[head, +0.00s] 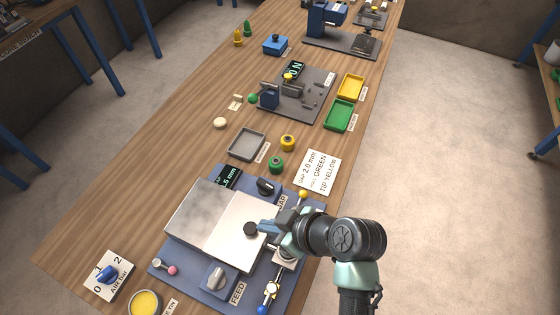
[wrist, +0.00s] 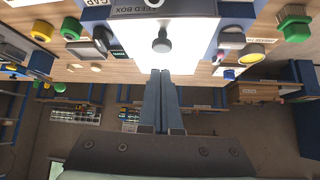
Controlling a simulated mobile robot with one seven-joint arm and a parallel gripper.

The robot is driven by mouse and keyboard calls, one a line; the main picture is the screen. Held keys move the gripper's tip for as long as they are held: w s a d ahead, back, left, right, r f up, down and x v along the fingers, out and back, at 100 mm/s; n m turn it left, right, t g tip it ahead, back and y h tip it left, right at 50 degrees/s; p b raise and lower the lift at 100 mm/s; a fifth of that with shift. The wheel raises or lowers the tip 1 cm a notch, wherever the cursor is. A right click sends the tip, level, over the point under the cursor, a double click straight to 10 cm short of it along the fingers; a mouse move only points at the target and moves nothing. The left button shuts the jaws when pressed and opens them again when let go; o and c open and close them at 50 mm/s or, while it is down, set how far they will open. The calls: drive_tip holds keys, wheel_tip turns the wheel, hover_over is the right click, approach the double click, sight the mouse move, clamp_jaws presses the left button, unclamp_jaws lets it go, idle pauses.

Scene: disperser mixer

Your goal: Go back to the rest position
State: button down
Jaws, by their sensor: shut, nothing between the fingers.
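My gripper (head: 266,227) is shut and empty. In the head view its blue fingertips are over the right part of the light metal plate of the mixer (head: 205,225), close to a dark round knob (head: 250,229). I cannot tell from the head view whether they touch the knob. In the wrist view the fingers of my gripper (wrist: 160,75) lie side by side, and the dark knob (wrist: 162,45) shows just beyond their tips, apart from them.
A FEED dial (head: 216,278), a dark GAP knob (head: 266,186) and a blue-ended lever (head: 268,292) surround the plate. A grey tray (head: 246,144), green tray (head: 339,115) and yellow tray (head: 351,87) stand further back. Open floor lies right of the table.

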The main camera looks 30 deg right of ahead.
drive_tip(key=shift+v, duration=2.4)
drive_tip(key=shift+w+a, duration=0.1)
